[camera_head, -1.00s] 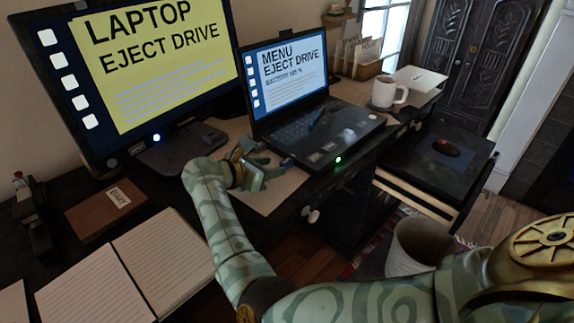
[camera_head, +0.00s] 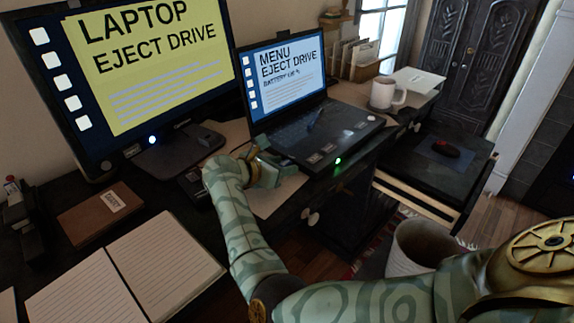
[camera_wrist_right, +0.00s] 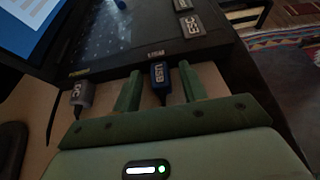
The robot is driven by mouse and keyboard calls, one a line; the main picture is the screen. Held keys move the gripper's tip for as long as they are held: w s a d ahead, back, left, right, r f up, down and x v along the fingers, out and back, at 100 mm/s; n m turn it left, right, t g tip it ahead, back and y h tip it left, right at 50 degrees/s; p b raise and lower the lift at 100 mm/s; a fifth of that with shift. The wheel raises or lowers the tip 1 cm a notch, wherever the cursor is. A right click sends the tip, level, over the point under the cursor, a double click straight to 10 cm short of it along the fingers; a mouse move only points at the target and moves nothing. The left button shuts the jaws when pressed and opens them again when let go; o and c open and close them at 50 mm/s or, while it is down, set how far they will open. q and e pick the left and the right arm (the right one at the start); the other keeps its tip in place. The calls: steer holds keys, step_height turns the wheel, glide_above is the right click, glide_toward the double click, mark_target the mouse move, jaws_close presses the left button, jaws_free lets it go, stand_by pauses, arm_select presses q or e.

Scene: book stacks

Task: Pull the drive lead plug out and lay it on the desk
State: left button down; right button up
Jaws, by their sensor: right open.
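The laptop (camera_head: 320,138) stands open on the desk (camera_head: 268,198). In the right wrist view, a blue plug marked USB (camera_wrist_right: 160,74) meets the laptop's near edge, below a USB label, with a dark lead running back from it. I take it for the drive lead plug. My right gripper (camera_wrist_right: 161,84) is open, one finger on each side of the blue plug, with gaps between. In the head view my right gripper (camera_head: 270,160) is at the laptop's left side and the plug is hidden. My left gripper is not in view.
A grey plug marked DC (camera_wrist_right: 82,93) sits left of the fingers at the same edge. The monitor (camera_head: 150,70) stands behind left. A mug (camera_head: 384,94) is beyond the laptop; an open notebook (camera_head: 125,265) and brown book (camera_head: 100,214) lie left. Bare desk shows beside my gripper.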

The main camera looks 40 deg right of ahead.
stand_by(0.8)
jaws_close()
steer(key=shift+s+a, duration=0.2)
steer(key=shift+a, duration=1.3)
steer(key=shift+s+a, duration=0.15)
steer(key=shift+a, duration=1.35)
